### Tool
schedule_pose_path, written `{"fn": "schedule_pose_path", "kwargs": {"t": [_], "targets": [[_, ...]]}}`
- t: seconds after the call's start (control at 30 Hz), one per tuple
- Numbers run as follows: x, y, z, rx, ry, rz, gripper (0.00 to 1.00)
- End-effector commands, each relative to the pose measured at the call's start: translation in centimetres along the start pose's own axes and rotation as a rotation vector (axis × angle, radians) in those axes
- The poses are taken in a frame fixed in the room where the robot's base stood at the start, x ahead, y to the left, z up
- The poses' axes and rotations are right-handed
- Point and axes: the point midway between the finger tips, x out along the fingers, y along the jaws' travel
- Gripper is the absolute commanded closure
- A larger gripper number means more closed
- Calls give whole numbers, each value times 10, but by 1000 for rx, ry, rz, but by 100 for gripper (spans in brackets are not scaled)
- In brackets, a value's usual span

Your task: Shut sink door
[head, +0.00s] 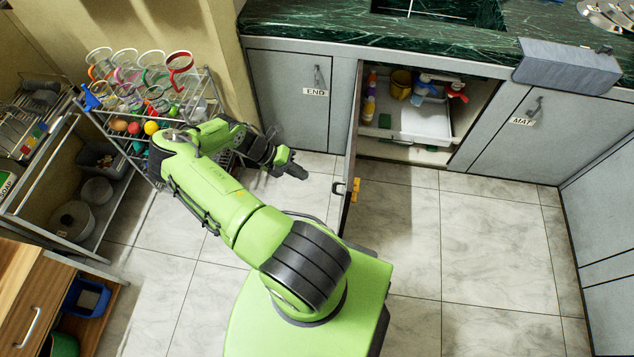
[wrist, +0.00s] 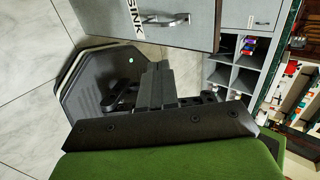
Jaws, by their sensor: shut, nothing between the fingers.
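The sink door (head: 350,150) stands wide open in the head view, seen nearly edge-on at the left side of the cabinet opening. In the wrist view, the outer face of the sink door (wrist: 185,14) shows at the top, with a SINK label and a metal handle (wrist: 165,20). My gripper (head: 299,173) is shut and empty, to the left of the door on its outer-face side and apart from it. In the wrist view, my gripper (wrist: 160,72) is below the door's handle, and the gap between them is hard to judge.
A closed END door (head: 290,98) is left, a closed MAT door (head: 540,140) right. A glass rack (head: 150,115) stands left of my arm. Tiled floor right of the door is clear.

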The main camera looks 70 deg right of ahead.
Motion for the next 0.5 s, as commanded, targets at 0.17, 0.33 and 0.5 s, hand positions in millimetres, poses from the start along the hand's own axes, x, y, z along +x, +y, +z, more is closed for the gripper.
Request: {"fn": "schedule_pose_path", "kwargs": {"t": [0.17,0.33,0.5], "targets": [[20,0,0,-6,3,-6,100],[58,0,-1,-3,3,-6,100],[96,1,-1,-3,4,-6,100]]}}
